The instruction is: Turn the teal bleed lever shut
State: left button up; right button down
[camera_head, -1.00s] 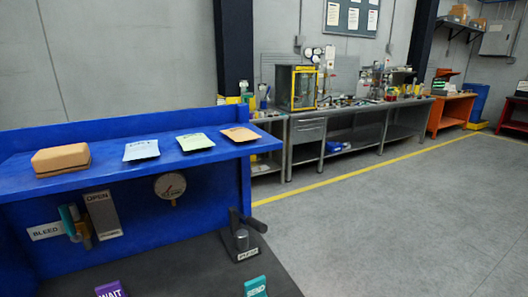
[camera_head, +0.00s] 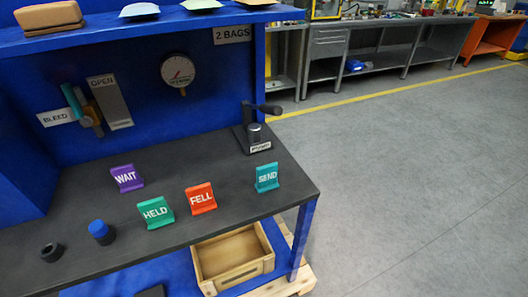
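The teal bleed lever (camera_head: 73,103) is on the blue back panel at the left, beside the white BLEED label (camera_head: 57,118). It stands nearly upright with a slight tilt, next to a brass-coloured valve body (camera_head: 92,115). A grey plate marked OPEN (camera_head: 112,103) is just right of it. Neither of my grippers shows in the head view.
The dark bench top holds WAIT (camera_head: 127,178), HELD (camera_head: 156,212), FELL (camera_head: 201,198) and SEND (camera_head: 267,177) signs, a blue-topped button (camera_head: 101,232), a dark ring (camera_head: 52,252) and a black-handled press (camera_head: 255,130). A shelf (camera_head: 100,38) overhangs the panel. A wooden crate (camera_head: 234,258) sits below.

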aim_at(85, 121)
jog(key=u, duration=1.45)
